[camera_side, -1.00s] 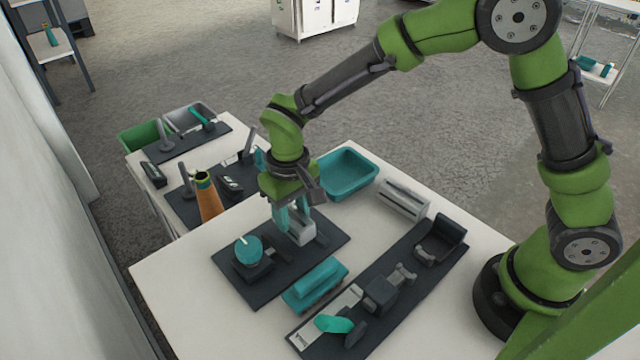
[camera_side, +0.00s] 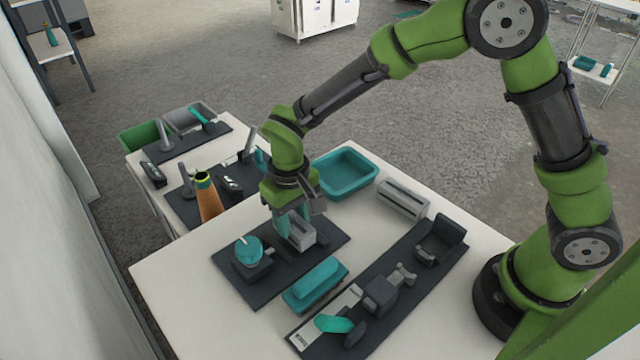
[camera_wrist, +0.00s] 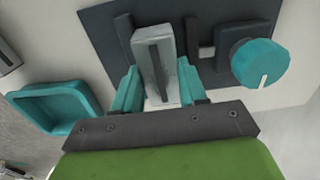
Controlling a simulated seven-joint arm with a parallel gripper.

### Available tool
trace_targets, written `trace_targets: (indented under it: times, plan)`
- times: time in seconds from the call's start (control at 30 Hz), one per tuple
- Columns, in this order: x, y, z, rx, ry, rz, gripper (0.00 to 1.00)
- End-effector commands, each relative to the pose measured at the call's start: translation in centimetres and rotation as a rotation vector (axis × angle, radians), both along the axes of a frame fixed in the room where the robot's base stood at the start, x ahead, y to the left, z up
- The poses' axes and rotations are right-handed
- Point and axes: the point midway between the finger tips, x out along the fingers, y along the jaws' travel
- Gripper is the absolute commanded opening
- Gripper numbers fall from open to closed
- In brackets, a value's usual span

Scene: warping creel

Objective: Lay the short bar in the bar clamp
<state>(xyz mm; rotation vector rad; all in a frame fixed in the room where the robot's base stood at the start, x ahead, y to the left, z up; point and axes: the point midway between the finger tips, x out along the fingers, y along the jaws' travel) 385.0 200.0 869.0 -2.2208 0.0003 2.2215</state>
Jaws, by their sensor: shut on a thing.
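The short bar, a light grey block with a dark strip along its top, shows in the side view (camera_side: 302,237) and the wrist view (camera_wrist: 153,48). My gripper (camera_side: 294,226) is shut on it, with teal fingers on both sides in the wrist view (camera_wrist: 157,72). The bar clamp has a teal knob (camera_side: 248,250) and dark upright jaws on a dark mat. In the wrist view the bar is between the left jaw (camera_wrist: 123,30) and the right jaw (camera_wrist: 192,40), with gaps beside it. The bar's underside is hidden; I cannot tell whether it touches the clamp floor.
A teal block (camera_side: 316,284) lies in front of the mat. A long dark board (camera_side: 410,275) with several fixtures is to the right. A grey slotted block (camera_side: 404,199) and a teal bin (camera_side: 346,174) stand behind. An orange cone (camera_side: 208,199) is at left.

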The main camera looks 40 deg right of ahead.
Motion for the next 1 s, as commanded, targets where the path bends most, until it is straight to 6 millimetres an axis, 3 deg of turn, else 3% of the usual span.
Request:
trace_targets:
  times: [0.77,0.8,0.97,1.0]
  plan:
    - [-0.01,-0.01,-0.84,0.0,0.0,0.0,0.08]
    - [0.0,0.0,-0.83,0.0,0.0,0.0,0.46]
    - [0.01,0.0,-0.81,0.0,0.0,0.0,0.71]
    - [0.01,0.0,-0.81,0.0,0.0,0.0,0.72]
